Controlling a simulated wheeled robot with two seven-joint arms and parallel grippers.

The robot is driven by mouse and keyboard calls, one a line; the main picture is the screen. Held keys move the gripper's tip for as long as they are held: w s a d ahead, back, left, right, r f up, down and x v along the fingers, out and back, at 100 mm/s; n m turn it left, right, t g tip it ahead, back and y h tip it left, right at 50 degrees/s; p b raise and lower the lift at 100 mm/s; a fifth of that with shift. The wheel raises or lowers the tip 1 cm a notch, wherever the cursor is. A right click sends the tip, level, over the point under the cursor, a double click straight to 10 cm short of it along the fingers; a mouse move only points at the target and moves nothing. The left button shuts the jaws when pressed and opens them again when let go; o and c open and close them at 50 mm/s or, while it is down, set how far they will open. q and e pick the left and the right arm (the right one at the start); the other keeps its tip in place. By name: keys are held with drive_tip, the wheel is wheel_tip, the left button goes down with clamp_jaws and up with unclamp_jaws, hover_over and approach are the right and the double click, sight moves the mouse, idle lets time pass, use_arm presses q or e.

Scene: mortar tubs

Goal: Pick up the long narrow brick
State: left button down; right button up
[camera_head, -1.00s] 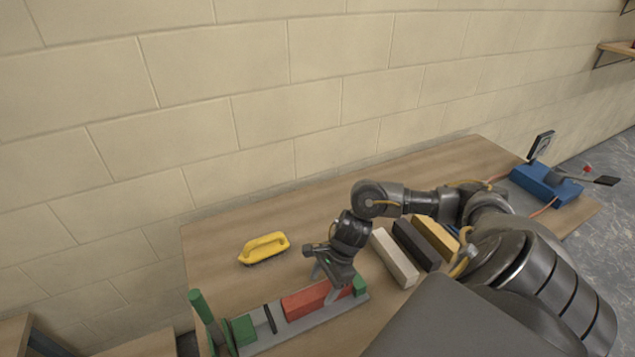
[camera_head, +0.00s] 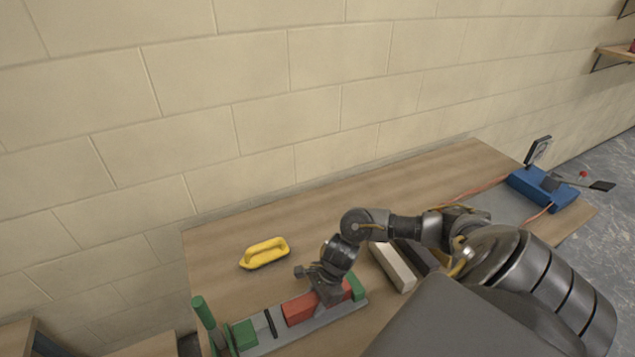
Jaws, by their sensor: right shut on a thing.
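The long red brick (camera_head: 299,309) lies in a grey tray-like fixture (camera_head: 290,333) with green blocks at its ends, at the front of the table. My right gripper (camera_head: 331,296) is down over the right part of the red brick and shut on it; its fingers hide part of the brick. The brick appears to be still down in the fixture. A white bar (camera_head: 393,266) and a dark bar (camera_head: 416,254) lie to the right, partly behind my right arm. My left gripper is not in view.
A yellow-handled float (camera_head: 264,252) lies on the wooden table (camera_head: 330,205) behind the fixture. A blue device (camera_head: 543,189) with a lever stands at the far right end. A block wall (camera_head: 250,110) closes off the back. The table's back middle is clear.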

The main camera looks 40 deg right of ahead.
sight(315, 297)
drive_tip(key=shift+r, duration=0.1)
clamp_jaws()
drive_tip(key=shift+w, duration=0.1)
wheel_tip(315, 297, up, 10)
drive_tip(key=p, duration=0.5)
drive_tip(key=shift+p, duration=0.3)
drive_tip(key=w+a+r+n+g+b, duration=0.25)
drive_tip(key=w+a+n+b, duration=0.3)
drive_tip(key=a, duration=0.35)
wheel_tip(315, 297, up, 8)
drive_tip(key=a+n+g+b, duration=0.1)
drive_tip(key=n+b, duration=0.5)
drive_tip(key=shift+w+f+g+h, duration=0.15)
drive_tip(key=shift+f+g+h, duration=0.05)
drive_tip(key=shift+g+h, duration=0.2)
